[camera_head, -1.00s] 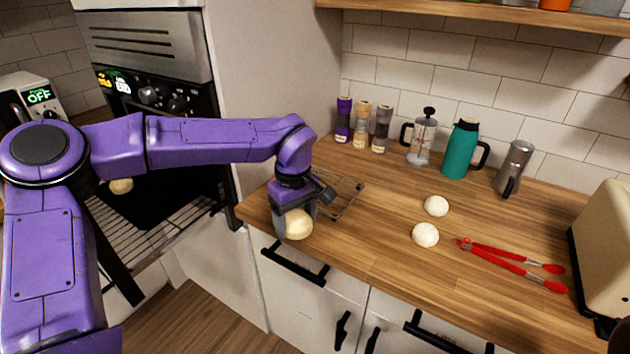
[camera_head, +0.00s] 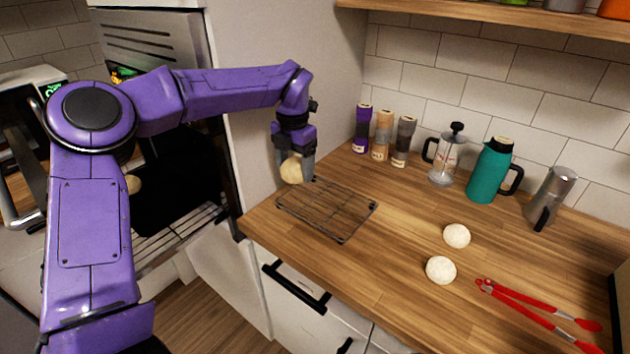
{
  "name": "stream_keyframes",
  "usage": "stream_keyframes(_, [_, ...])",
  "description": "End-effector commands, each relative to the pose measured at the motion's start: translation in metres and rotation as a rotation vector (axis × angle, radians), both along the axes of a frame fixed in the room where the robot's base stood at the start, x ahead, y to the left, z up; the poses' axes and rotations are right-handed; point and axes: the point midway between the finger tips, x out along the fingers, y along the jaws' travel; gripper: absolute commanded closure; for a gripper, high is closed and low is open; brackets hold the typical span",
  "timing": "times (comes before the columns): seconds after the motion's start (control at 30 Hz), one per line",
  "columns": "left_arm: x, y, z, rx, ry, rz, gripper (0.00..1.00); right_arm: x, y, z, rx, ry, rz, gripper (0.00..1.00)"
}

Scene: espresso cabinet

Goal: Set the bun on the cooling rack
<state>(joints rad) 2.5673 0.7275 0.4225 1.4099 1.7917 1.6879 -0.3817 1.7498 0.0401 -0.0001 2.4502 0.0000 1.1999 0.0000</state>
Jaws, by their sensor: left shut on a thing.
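My left gripper (camera_head: 295,163) is shut on a pale round bun (camera_head: 292,170). It holds the bun at the back left corner of the cooling rack; I cannot tell whether the bun touches the rack. The cooling rack (camera_head: 341,235) is a dark wire grid lying flat on the wooden counter, near its left end, and it looks empty. Two more pale buns lie on the counter to the right, one farther back (camera_head: 456,236) and one nearer (camera_head: 441,270). My right gripper is not in view.
Red tongs (camera_head: 540,312) lie on the counter at the right. Spice jars (camera_head: 381,135), a French press (camera_head: 444,160), a teal jug (camera_head: 490,172) and a moka pot (camera_head: 551,198) stand along the back wall. The counter (camera_head: 385,255) is clear between rack and loose buns.

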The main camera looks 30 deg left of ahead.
Motion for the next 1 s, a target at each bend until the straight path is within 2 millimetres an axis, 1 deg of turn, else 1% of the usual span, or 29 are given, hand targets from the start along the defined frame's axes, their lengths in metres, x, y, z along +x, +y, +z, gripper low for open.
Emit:
stream_keyframes(0.03, [0.013,-0.001,-0.006,0.002,0.007,-0.001,0.58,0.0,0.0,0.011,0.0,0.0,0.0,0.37])
stream_keyframes(0.1, [0.026,-0.002,-0.025,0.001,0.007,-0.001,0.58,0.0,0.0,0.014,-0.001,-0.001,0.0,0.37])
stream_keyframes(0.2, [0.041,-0.004,-0.043,0.001,0.004,-0.003,0.58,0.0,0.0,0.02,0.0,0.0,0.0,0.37])
stream_keyframes(0.37, [0.055,-0.005,-0.059,0.001,0.001,-0.006,0.58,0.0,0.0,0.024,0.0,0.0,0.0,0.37])
stream_keyframes(0.4, [0.059,-0.006,-0.065,0.001,0.003,-0.008,0.58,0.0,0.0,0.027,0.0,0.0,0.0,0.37])
stream_keyframes(0.5, [0.058,-0.006,-0.084,0.0,0.002,-0.009,0.58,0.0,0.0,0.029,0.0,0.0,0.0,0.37])
stream_keyframes(0.6, [0.058,-0.006,-0.093,0.0,0.0,-0.008,0.58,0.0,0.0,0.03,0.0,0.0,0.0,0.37])
stream_keyframes(0.8, [0.058,-0.006,-0.094,0.0,-0.001,-0.008,0.58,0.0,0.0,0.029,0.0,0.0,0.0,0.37])
stream_keyframes(0.93, [0.058,-0.006,-0.098,0.0,-0.001,-0.008,0.58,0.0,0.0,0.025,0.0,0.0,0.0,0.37])
stream_keyframes(0.97, [0.058,-0.006,-0.098,0.0,-0.001,-0.008,0.25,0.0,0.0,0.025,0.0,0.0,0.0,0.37])
stream_keyframes(1.0, [0.058,-0.006,-0.097,0.0,-0.001,-0.008,0.12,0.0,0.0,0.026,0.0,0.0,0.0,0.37])
